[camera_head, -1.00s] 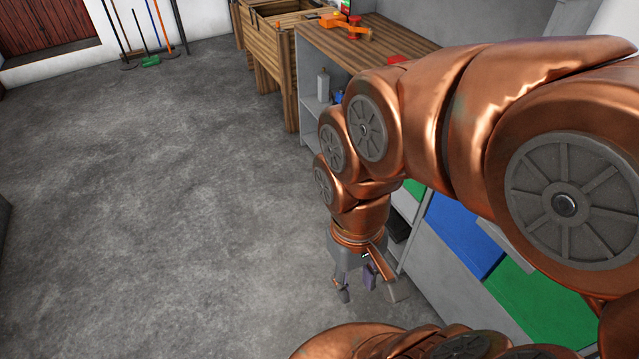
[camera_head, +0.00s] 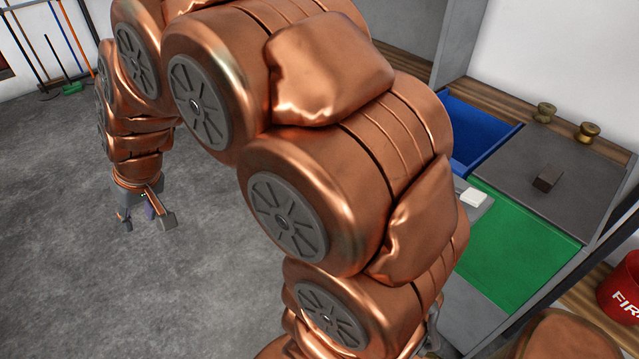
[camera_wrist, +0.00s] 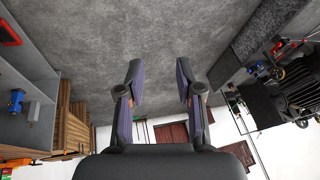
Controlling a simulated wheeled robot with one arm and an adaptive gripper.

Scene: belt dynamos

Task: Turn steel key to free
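No steel key can be made out in any view. My gripper (camera_head: 146,216) hangs over bare grey floor at the left of the head view, pointing down. In the wrist view its two fingers (camera_wrist: 159,85) stand apart with only floor between them, so it is open and empty. My copper arm covers the middle of the head view and hides what lies behind it.
A grey counter (camera_head: 530,183) at right carries a dark block (camera_head: 547,178) and two brass knobs (camera_head: 588,132). Blue (camera_head: 472,132) and green (camera_head: 520,245) panels adjoin it. A red fire bucket (camera_head: 622,285) stands at far right. Dark finned machinery (camera_wrist: 290,95) shows in the wrist view.

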